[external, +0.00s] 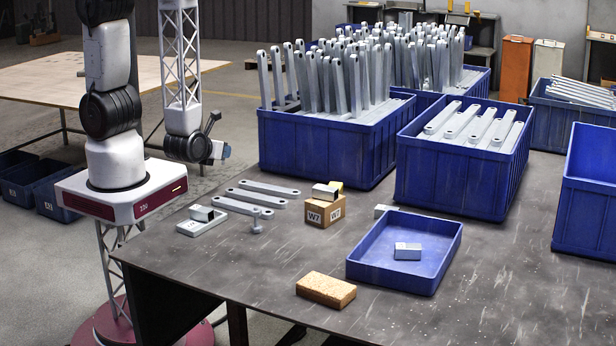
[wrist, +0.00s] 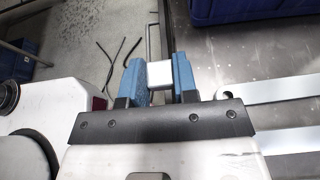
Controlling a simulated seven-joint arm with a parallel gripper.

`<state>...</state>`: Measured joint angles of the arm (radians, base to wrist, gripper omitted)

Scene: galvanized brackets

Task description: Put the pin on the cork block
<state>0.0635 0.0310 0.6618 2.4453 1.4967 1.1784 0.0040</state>
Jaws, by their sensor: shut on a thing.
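The cork block (external: 326,290) lies flat on the dark table near its front edge, with nothing on top. A small grey metal pin (external: 256,221) appears to stand upright on the table, beside the end of a flat bracket. My gripper (external: 219,151) is at the left, above and beyond the table's left edge, well away from the cork block. In the wrist view its blue fingers (wrist: 160,76) are shut on a small pale metal block (wrist: 160,73). Most of that block is hidden between the fingers in the external view.
A blue tray (external: 449,258) holds a small metal block (external: 408,251). A cardboard box (external: 325,210) marked W7 has a metal block on top. Flat brackets (external: 262,188) lie at the left. Large blue bins (external: 320,152) stand behind. The table's front left is clear.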

